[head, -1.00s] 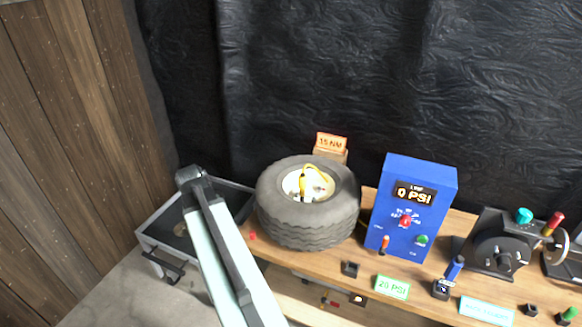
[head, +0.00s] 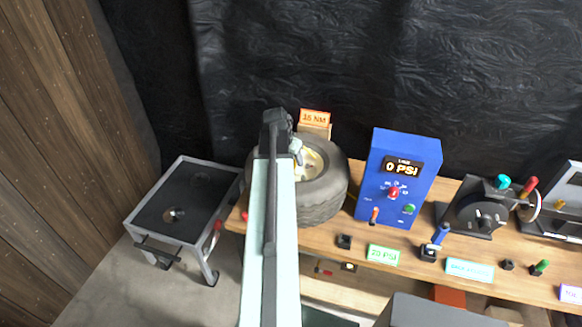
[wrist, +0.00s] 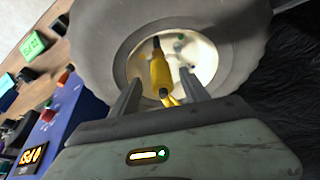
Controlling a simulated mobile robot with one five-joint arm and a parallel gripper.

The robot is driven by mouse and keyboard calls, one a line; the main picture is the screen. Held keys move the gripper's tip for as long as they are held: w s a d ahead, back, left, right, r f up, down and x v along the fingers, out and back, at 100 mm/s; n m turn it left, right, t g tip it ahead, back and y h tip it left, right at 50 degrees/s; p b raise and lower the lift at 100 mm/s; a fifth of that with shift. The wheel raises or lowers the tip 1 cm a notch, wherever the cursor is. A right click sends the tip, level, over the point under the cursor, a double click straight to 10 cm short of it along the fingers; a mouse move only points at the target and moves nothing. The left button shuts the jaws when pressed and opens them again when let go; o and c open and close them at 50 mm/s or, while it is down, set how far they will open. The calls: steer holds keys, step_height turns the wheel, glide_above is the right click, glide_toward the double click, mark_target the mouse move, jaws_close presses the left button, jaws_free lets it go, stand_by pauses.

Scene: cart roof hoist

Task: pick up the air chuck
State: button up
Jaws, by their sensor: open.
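The air chuck (wrist: 160,72) is a yellow body with a dark tip, seen in the wrist view at the pale hub (wrist: 186,50) of a grey tyre (wrist: 92,45). My gripper (wrist: 159,78) is open, with one finger on each side of the chuck's yellow body in that view. I cannot tell whether the fingers touch it or how far down they reach. In the head view my arm covers the left part of the tyre (head: 325,200) and hides the chuck.
A blue gauge box (head: 385,215) reading 0 PSI stands just right of the tyre on the wooden bench (head: 330,238). A crank device (head: 480,212) is further right. A grey cart (head: 170,228) stands left of the bench. An orange 15 NM sign (head: 315,117) is behind the tyre.

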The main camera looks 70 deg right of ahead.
steer(key=b+x, duration=0.5)
steer(key=shift+w+d+f, duration=0.1)
steer(key=shift+f, duration=0.05)
steer(key=shift+r, duration=0.2)
jaws_close()
stand_by(1.0)
